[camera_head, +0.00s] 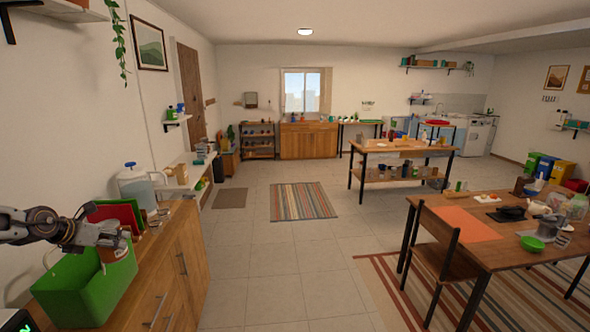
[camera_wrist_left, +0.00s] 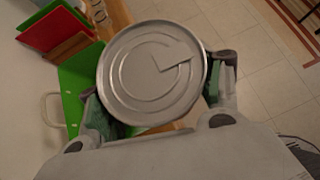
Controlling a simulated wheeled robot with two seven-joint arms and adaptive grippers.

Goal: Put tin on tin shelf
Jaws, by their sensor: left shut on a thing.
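My left gripper (camera_head: 122,238) is shut on a tin (camera_head: 113,254) at the left of the head view, over the far side of a green bin (camera_head: 72,300). In the left wrist view the tin (camera_wrist_left: 152,72) shows its round silver lid with a pull tab, between the two fingers. The green bin (camera_wrist_left: 72,88) is behind and to its left there. I cannot tell which shelf is the tin shelf. A small wall shelf (camera_head: 178,121) holds green items, and a low white shelf (camera_head: 188,172) stands along the left wall. My right gripper is not in view.
The bin stands on a wooden cabinet (camera_head: 168,262). Red and green boards (camera_head: 118,212) and a clear jug (camera_head: 138,185) stand beyond it. A table (camera_head: 480,250) and chair (camera_head: 440,255) are at right. The tiled floor between is open, with a striped rug (camera_head: 302,200).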

